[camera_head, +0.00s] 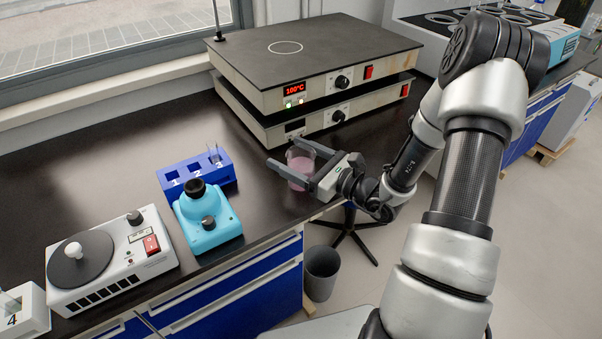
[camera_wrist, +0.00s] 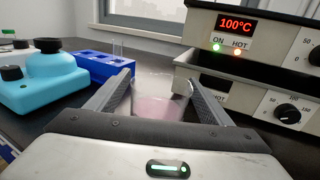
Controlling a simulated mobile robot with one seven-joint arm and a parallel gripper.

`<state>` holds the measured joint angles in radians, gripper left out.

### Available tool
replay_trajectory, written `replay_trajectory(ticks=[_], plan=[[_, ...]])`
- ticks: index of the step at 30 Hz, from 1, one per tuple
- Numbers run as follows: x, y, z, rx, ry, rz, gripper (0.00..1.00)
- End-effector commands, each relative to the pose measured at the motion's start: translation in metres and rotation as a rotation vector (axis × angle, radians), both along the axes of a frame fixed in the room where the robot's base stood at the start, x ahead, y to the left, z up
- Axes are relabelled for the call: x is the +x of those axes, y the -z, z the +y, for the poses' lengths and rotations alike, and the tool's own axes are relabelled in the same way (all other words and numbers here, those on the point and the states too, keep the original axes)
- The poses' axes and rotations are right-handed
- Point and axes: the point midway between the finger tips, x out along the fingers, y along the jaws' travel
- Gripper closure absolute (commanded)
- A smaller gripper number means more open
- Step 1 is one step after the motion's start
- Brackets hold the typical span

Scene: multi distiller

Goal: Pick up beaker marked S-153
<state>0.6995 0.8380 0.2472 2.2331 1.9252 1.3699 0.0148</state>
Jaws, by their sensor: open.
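A glass beaker (camera_head: 299,165) with pink liquid stands on the black bench near its front edge, in front of the hot plates. Its marking cannot be read. My gripper (camera_head: 290,163) is open, with one finger on each side of the beaker. In the wrist view the beaker (camera_wrist: 160,103) shows between the two fingers (camera_wrist: 160,92), and its lower part is hidden by the gripper body. I cannot tell whether either finger touches the glass.
Two stacked hot plates (camera_head: 318,75) stand behind, the upper showing 100°C and lit HOT. A blue numbered rack (camera_head: 196,173) with tubes, a light-blue device (camera_head: 208,221) and a white device with a dark disc (camera_head: 112,262) stand to the left. Bare bench lies between rack and beaker.

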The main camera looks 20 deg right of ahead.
Motion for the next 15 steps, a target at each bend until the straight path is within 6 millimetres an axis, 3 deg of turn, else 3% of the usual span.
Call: replay_trajectory(ticks=[11, 15], plan=[[0.0101, 0.0000, 0.0079, 0.001, 0.001, 0.001, 0.26], [0.0098, 0.0000, 0.0079, 0.001, 0.001, 0.001, 0.50]])
